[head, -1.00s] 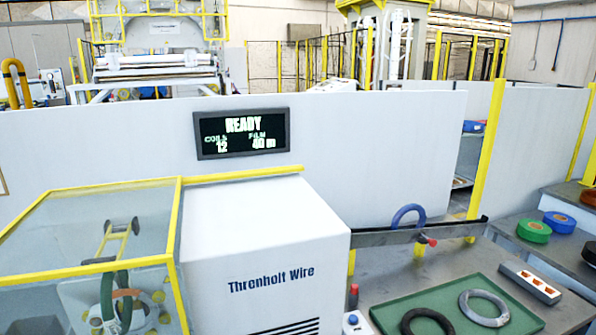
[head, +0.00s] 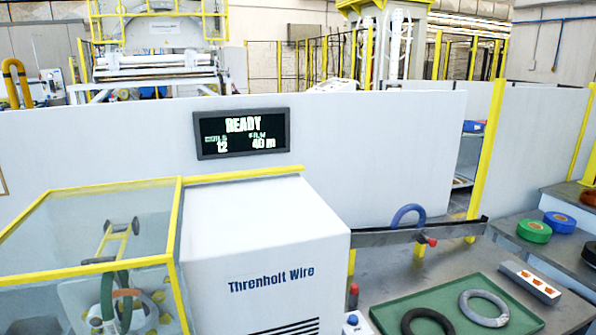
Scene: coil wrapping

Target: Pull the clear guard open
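The clear guard (head: 50,220) is at the lower left, a see-through box with yellow frame bars. It appears closed over the wrapping parts, and its lower part runs out of the picture. Inside it, a green and orange ring (head: 125,293) shows by a white cylinder, with a yellow bar above. The white machine housing (head: 265,245) marked "Threnholt Wire" stands right beside the guard. Neither of my grippers shows in this view.
A dark display (head: 242,133) reads READY, 12 coils, 40 m film. At the right, a green tray (head: 455,298) holds a black coil (head: 428,318) and a grey coil (head: 484,308). A blue coil (head: 408,215) hangs at a rail.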

